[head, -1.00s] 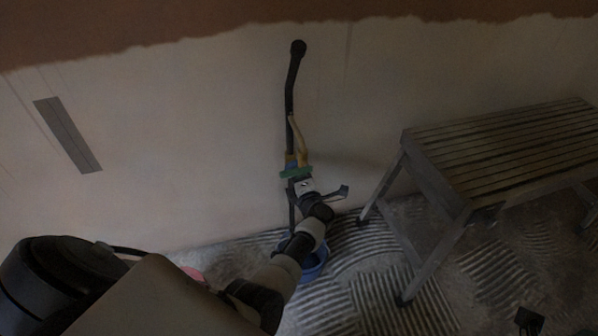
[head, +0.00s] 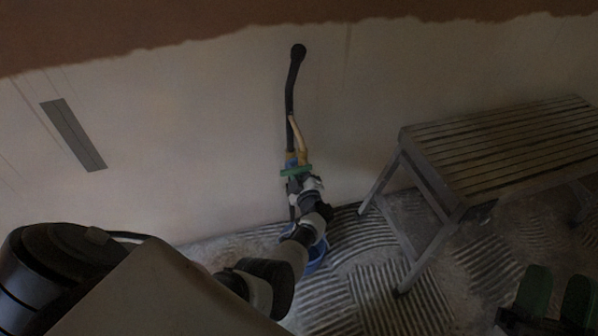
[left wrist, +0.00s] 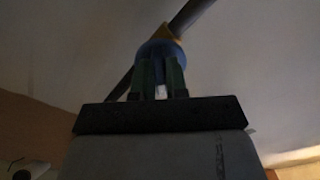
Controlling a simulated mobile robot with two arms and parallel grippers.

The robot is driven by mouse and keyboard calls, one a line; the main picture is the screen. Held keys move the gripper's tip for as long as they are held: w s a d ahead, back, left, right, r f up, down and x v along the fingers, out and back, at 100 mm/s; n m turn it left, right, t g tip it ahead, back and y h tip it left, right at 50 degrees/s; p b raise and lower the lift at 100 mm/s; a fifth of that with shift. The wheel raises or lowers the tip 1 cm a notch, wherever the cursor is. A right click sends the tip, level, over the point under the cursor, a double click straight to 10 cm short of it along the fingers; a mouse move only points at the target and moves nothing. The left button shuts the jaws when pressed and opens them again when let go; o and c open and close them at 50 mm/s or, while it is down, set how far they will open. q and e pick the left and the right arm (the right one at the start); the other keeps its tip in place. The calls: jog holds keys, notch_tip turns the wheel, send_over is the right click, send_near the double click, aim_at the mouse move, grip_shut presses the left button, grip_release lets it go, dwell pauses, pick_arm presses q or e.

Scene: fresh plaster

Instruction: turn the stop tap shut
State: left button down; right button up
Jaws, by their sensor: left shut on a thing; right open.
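The stop tap (head: 290,157) sits low on a dark pipe (head: 290,90) that runs down the pale wall. Its blue round handle (left wrist: 160,50) and a yellow part (left wrist: 163,33) show in the left wrist view. My left gripper (head: 296,170) has its green fingers at the tap. In the left wrist view the left gripper (left wrist: 160,78) is shut on the blue handle, one finger on each side. My own arm hides the lower part of the pipe. My right gripper (head: 556,292) is open and empty at the lower right, well away from the tap.
A slatted bench (head: 500,145) stands to the right of the tap. A blue bucket (head: 318,256) stands on the ridged floor below the tap, partly behind my left arm. A grey strip (head: 74,135) is on the wall at left. Floor between bucket and bench is clear.

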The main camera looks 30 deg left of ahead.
pick_arm(q)
jog(key=m, duration=0.4)
jog(key=m+p, duration=0.1)
jog(key=m, duration=0.3)
jog(key=shift+s+f+m, duration=0.15)
jog(key=shift+m, duration=0.25)
pick_arm(e)
jog(key=w+f+g, duration=0.1)
jog(key=f+g, duration=0.1)
jog(key=w+f+g+h, duration=0.1)
jog(key=g, duration=0.1)
jog(key=shift+w+f, duration=0.15)
jog(key=shift+f, duration=0.2)
pick_arm(q)
jog(key=shift+m, duration=0.3)
pick_arm(e)
jog(key=shift+f+h, duration=0.1)
jog(key=shift+h, duration=0.2)
pick_arm(q)
jog(key=c, duration=1.1)
grip_release()
jog(key=shift+a, duration=0.1)
jog(key=shift+c, duration=0.2)
pick_arm(e)
jog(key=shift+f, duration=0.1)
